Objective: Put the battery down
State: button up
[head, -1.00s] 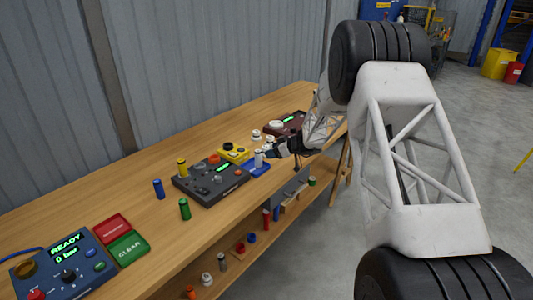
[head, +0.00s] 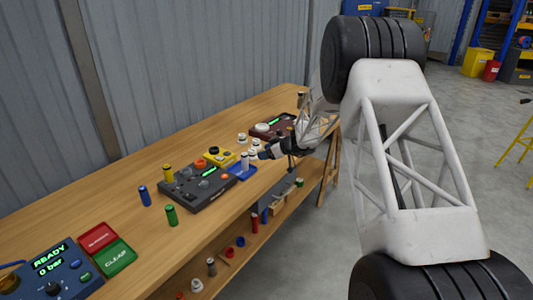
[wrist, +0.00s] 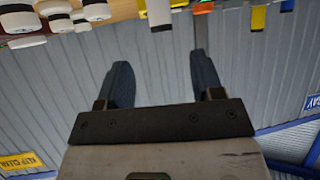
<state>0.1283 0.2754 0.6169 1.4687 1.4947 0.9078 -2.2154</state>
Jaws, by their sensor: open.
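A white cylinder (head: 245,161), which I take as the battery, stands upright on the blue pad (head: 241,172) beside the dark grey console. In the wrist view the white cylinder (wrist: 159,14) shows at the top edge, beyond the fingertips and roughly in line with the gap between them. My gripper (head: 261,152) is just right of the cylinder in the head view. In the wrist view my gripper (wrist: 158,75) has its two dark fingers spread wide, with nothing between them. It looks apart from the cylinder.
A dark grey console (head: 200,186) and yellow box (head: 219,158) stand left of the pad. Blue (head: 144,195), green (head: 171,215) and yellow (head: 168,173) cylinders stand nearby. White round pieces (wrist: 58,15) and a dark red console (head: 273,128) are beyond. Free wood lies along the back.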

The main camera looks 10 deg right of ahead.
jog(key=s+a+r+m+g+h, duration=0.1)
jog(key=s+r, duration=0.6)
jog(key=s, duration=0.3)
jog(key=s+a+r+m+g+h, duration=0.1)
jog(key=s+r+m+g+h, duration=0.1)
jog(key=s+r, duration=0.65)
jog(key=s+a+r+m+g+h, duration=0.15)
jog(key=s+r, duration=0.25)
jog(key=s, duration=0.9)
jog(key=s+d+m+h, duration=0.3)
jog(key=s, duration=1.3)
jog(key=s+d+r+m+h, duration=0.1)
jog(key=s+d+m+h, duration=0.1)
jog(key=s, duration=1.5)
jog(key=shift+d+r+m+h, duration=0.25)
jog(key=shift+d+m+h, duration=0.2)
jog(key=shift+m, duration=0.5)
